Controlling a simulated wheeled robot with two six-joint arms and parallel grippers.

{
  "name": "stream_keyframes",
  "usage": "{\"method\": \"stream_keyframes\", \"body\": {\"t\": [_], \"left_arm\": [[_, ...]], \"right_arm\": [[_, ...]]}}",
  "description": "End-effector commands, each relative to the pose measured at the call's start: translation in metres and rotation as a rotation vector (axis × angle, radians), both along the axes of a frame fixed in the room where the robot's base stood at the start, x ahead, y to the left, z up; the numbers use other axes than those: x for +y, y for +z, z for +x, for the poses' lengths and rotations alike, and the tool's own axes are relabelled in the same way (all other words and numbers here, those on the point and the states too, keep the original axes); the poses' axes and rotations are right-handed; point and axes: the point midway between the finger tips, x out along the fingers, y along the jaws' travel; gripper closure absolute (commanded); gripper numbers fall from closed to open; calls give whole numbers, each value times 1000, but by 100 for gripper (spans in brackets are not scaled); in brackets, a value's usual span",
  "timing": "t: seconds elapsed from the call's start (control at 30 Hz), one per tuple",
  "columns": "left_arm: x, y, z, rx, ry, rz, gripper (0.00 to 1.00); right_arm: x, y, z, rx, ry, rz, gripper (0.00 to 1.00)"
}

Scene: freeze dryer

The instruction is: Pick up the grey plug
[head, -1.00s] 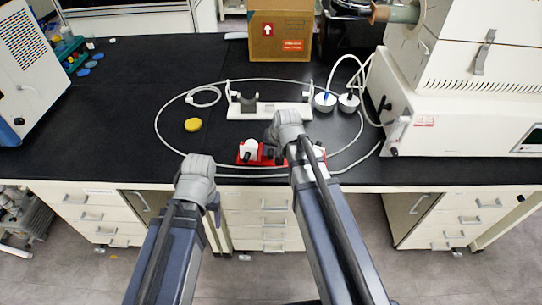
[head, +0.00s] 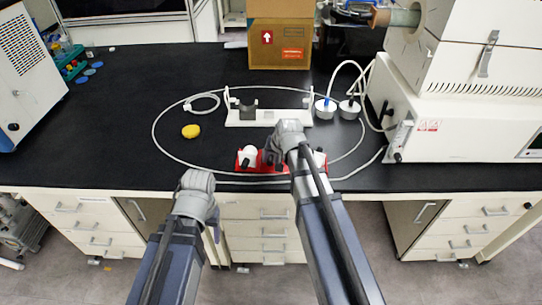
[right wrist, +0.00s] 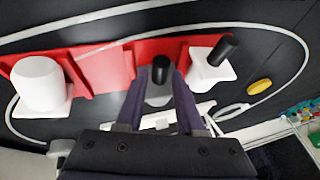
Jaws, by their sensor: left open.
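A red rack (head: 244,158) lies near the front edge of the black bench, partly hidden by my right arm. In the right wrist view the red rack (right wrist: 104,64) carries white pieces. A dark grey, plug-like cylinder on a white base (right wrist: 160,70) shows between the fingers of my right gripper (right wrist: 158,88), which stand apart with gaps beside it. A second dark-topped piece (right wrist: 221,50) stands to the right, and a white cylinder (right wrist: 40,84) to the left. Which is the grey plug I cannot tell for sure. My left gripper (head: 214,218) is low in front of the bench edge, empty.
A white stand (head: 268,117) is behind the rack. Two round pieces, one blue-topped (head: 325,109) and one grey-topped (head: 349,109), stand to its right. A white tube (head: 157,120) loops around the area. A yellow object (head: 191,131) lies left. A white machine (head: 450,110) bounds the right.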

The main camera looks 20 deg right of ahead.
Motion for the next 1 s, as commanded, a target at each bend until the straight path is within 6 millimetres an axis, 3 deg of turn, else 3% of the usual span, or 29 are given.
{"method": "stream_keyframes", "body": {"t": [0.03,0.23,0.53,0.87,1.0], "left_arm": [[0,-12,0,0,0,0,37],[0,-34,0,0,0,0,37],[0,-35,0,0,0,0,37],[0,-35,0,0,0,0,37],[0,-35,0,0,0,0,37]], "right_arm": [[1,-12,4,0,1,0,64],[4,-34,15,0,0,0,64],[4,-35,16,0,0,0,64],[4,-35,16,0,0,0,100],[4,-35,16,0,0,0,100]]}}
